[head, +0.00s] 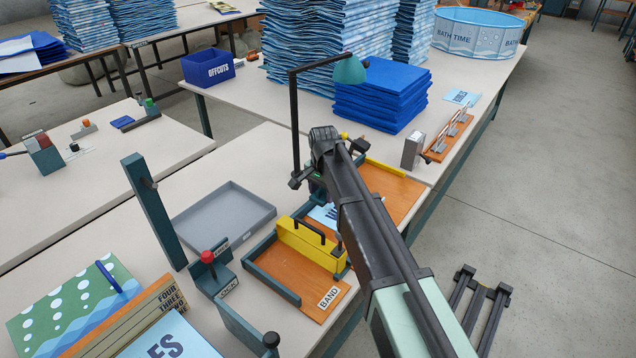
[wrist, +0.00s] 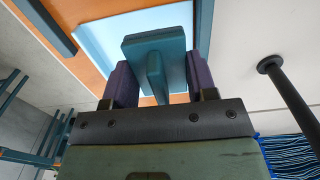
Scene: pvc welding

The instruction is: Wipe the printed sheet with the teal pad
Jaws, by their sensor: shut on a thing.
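The teal pad (wrist: 140,47) is a flat block with an upright grip, seen in the wrist view. My gripper (wrist: 158,75) is shut on that grip, with a dark purple finger on each side. The pad is over the light blue printed sheet (wrist: 97,38); I cannot tell whether it touches it. In the head view the sheet (head: 326,215) lies on an orange board, partly covered by my arm and a yellow bar. My gripper and the pad are mostly hidden behind my arm there.
A yellow bar with a black handle (head: 308,241) stands just in front of the sheet. A black post with a lamp (head: 294,120) rises close behind my gripper. A grey tray (head: 222,215) is to the left, and a blue stack (head: 385,92) stands behind.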

